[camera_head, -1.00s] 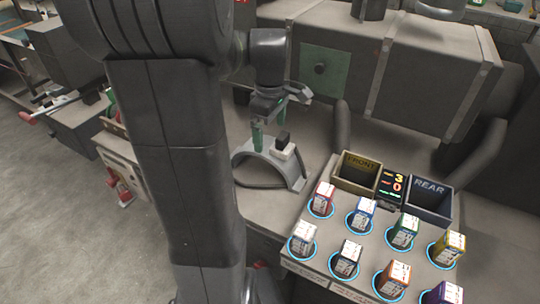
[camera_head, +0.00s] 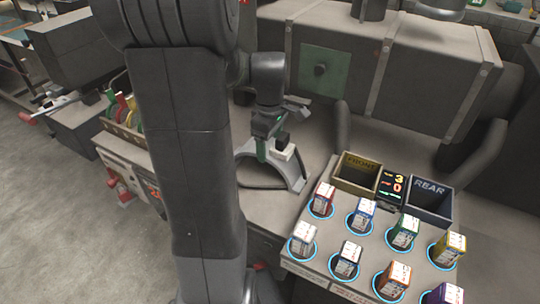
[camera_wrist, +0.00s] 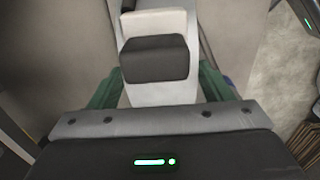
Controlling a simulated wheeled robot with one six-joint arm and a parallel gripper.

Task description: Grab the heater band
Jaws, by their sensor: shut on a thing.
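The heater band (camera_head: 293,175) is a light grey half-ring arch standing on the bench in the head view, with a black and white block (camera_head: 284,146) on its top. In the wrist view the grey band (camera_wrist: 160,94) runs between my green fingers, with the black part of the block (camera_wrist: 155,58) just ahead. My gripper (camera_head: 262,150) is over the top of the arch, pointing down, and is shut on the band. My gripper also shows in the wrist view (camera_wrist: 160,92). My arm hides part of the bench to the left.
A tray (camera_head: 375,245) of several coloured boxes stands to the right. Behind it are bins marked FRONT (camera_head: 357,174) and REAR (camera_head: 428,200), with a small display (camera_head: 392,187) between them. A large grey housing (camera_head: 385,65) stands behind the band.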

